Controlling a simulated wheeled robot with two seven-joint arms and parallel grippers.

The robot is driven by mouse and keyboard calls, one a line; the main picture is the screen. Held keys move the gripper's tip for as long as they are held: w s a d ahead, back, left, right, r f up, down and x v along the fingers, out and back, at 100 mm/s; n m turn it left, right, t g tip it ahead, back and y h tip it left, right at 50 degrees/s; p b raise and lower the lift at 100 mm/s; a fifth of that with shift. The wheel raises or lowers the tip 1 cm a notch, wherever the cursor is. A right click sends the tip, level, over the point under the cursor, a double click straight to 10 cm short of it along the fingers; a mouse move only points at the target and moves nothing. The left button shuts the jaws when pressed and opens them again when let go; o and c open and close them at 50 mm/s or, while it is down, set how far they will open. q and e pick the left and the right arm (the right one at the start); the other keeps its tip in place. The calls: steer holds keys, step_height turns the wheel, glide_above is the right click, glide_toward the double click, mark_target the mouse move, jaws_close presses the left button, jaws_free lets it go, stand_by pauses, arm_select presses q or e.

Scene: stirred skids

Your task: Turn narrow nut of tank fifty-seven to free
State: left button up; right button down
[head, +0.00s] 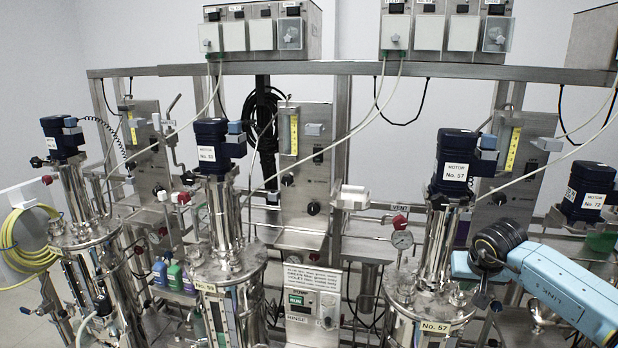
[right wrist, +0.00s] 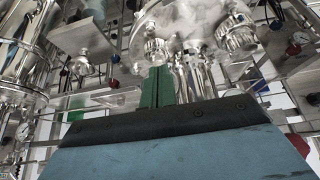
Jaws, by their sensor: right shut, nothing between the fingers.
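Tank fifty-seven (head: 425,300) stands at the right in the head view, a shiny steel vessel with a "No. 57" label and a dark motor (head: 455,165) above it. My right gripper (head: 484,298) is beside its lid, on the right. In the right wrist view my right gripper's green fingers (right wrist: 157,88) are closed together with nothing between them. A knurled nut (right wrist: 156,50) shows just beyond the fingertips, and another knurled nut (right wrist: 237,35) is to the right. I cannot tell which is the narrow one, or whether the fingers touch the nearer nut. My left gripper is not in view.
Tank fifty-eight or similar (head: 225,270), its number hard to read, stands in the middle, and another tank (head: 85,240) at the left. A pressure gauge (head: 402,239) and red-handled valve rise close to tank fifty-seven. Motor No. 72 (head: 590,190) is behind my right arm.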

steer(key=shift+f+b, duration=2)
steer(key=shift+f, duration=1.15)
steer(key=shift+w+d+b, duration=0.1)
steer(key=shift+w+b, duration=0.2)
steer(key=shift+b, duration=0.05)
steer(key=shift+d+r, duration=0.1)
steer(key=shift+d, duration=0.15)
steer(key=shift+s+d+b, duration=0.15)
steer(key=shift+d+b, duration=0.15)
steer(key=shift+b, duration=0.15)
steer(key=shift+d, duration=0.1)
steer(key=shift+s, duration=0.15)
steer(key=shift+s+p, duration=0.2)
steer(key=shift+p, duration=0.1)
step_height(320, 180, up, 6)
steer(key=p, duration=0.3)
steer(key=shift+p, duration=0.35)
